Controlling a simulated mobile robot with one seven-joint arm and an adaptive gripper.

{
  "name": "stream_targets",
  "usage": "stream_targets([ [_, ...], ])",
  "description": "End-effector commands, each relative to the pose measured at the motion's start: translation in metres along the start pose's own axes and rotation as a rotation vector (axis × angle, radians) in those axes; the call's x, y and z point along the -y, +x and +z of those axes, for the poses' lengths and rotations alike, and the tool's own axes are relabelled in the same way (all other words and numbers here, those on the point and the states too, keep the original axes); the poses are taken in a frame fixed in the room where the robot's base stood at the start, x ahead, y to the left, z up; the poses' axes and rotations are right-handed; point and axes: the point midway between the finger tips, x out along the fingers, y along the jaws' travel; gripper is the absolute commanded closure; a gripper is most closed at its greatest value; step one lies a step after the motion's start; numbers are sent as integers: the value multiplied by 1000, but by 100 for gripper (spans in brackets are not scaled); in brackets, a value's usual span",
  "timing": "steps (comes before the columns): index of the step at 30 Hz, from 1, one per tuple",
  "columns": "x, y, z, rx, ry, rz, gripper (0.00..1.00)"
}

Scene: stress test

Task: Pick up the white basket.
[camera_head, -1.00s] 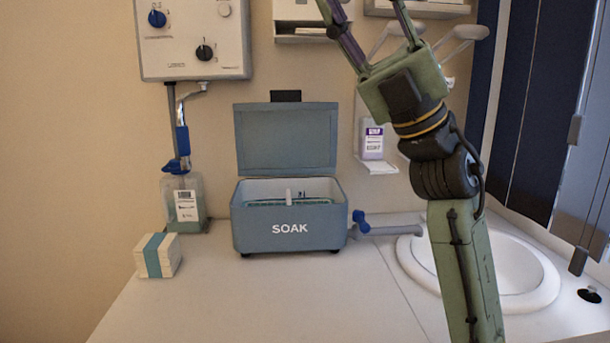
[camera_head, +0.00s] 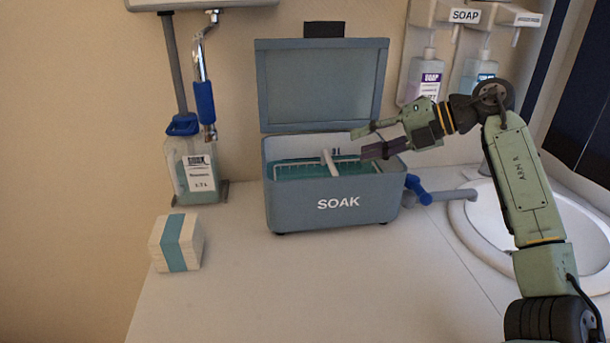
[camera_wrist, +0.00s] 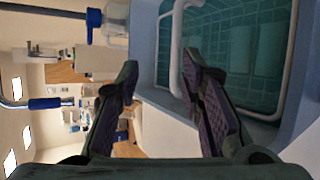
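The white basket (camera_head: 329,163) sits inside the blue-grey box (camera_head: 340,212) marked SOAK, whose lid stands open. Its thin white rim and a raised white bar show above teal liquid. In the wrist view, the basket's white bars (camera_wrist: 288,60) and teal mesh lie to the right. My gripper (camera_head: 361,143) is open and empty, tilted sideways over the right part of the box. In the wrist view, my gripper (camera_wrist: 160,68) has its right finger overlapping the basket's near side and its left finger outside it. I cannot tell whether it touches the basket.
A bottle (camera_head: 195,178) and a banded white block (camera_head: 177,243) stand left of the box. A blue-handled tap (camera_head: 420,190) juts from the box's right side, near the sink (camera_head: 470,232). Soap bottles (camera_head: 424,78) hang behind. The counter in front is clear.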

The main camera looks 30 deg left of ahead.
Motion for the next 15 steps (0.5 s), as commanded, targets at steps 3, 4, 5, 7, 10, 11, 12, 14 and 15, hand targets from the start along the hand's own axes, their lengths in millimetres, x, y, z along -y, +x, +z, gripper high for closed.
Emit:
stream_targets([
  [3,19,-9,-1,-8,30,-53,65],
  [4,21,-8,-2,-10,34,-59,65],
  [5,23,-6,-2,-11,36,-62,65],
  [7,24,1,-2,-14,37,-64,65],
  [10,23,17,-2,-15,34,-61,65],
  [11,23,22,-2,-15,34,-61,65],
  [12,23,29,-2,-15,34,-61,65],
  [14,24,37,-2,-14,34,-60,65],
  [15,24,42,-2,-13,35,-60,65],
])
